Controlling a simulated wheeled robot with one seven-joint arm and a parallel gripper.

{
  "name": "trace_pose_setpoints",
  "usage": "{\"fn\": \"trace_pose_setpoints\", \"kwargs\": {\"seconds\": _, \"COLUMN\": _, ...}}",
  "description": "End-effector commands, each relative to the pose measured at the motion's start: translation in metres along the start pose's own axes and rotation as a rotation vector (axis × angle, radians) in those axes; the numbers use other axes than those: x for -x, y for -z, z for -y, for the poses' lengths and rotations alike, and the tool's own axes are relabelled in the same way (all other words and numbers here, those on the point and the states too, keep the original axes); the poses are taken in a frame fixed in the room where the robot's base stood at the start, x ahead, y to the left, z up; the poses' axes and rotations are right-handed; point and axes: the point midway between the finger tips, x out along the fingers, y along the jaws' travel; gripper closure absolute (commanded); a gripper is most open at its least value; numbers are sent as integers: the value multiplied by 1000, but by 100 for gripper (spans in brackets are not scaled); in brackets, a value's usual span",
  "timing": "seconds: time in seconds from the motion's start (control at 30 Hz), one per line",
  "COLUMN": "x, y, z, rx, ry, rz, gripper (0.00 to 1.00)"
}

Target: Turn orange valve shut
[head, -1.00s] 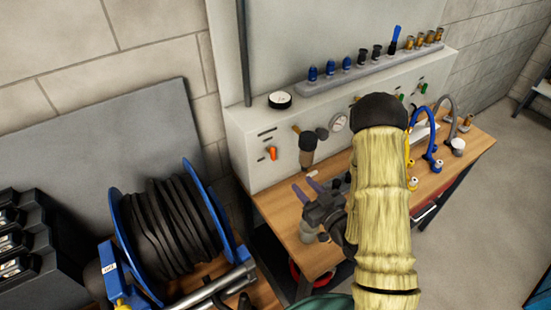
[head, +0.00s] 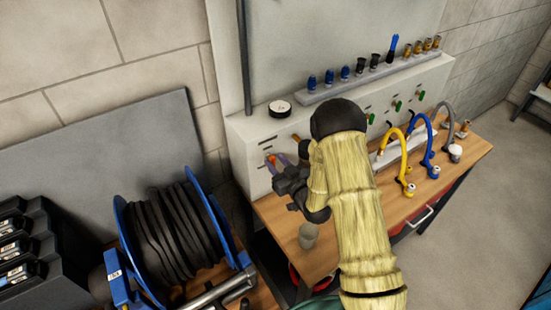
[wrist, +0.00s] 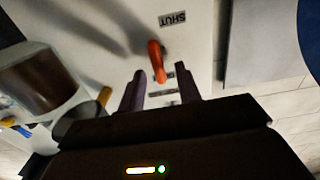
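The orange valve (head: 271,159) is a small lever on the left part of the pale panel's front face. In the wrist view the orange valve (wrist: 157,60) stands out from the panel just beyond my fingertips, below an upside-down label reading SHUT (wrist: 172,18). My gripper (head: 279,163) is right in front of the valve. In the wrist view my gripper (wrist: 160,85) has its two purple fingers spread apart, with the lever lined up between their tips. Contact with the lever cannot be told.
A dark filter bowl (wrist: 38,82) juts from the panel beside my fingers. A grey cup (head: 308,235) stands on the wooden bench (head: 330,254) under my arm. Yellow and blue hoses (head: 424,142) are at the right. A hose reel (head: 172,235) stands at the left.

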Motion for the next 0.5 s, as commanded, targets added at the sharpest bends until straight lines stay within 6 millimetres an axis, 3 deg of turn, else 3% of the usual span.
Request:
{"fn": "trace_pose_setpoints", "kwargs": {"seconds": 0.37, "x": -7, "y": 0, "z": 0, "rx": -1, "ry": 0, "rz": 0, "gripper": 66}}
{"fn": "trace_pose_setpoints", "kwargs": {"seconds": 0.5, "x": -7, "y": 0, "z": 0, "rx": -1, "ry": 0, "rz": -1, "gripper": 94}}
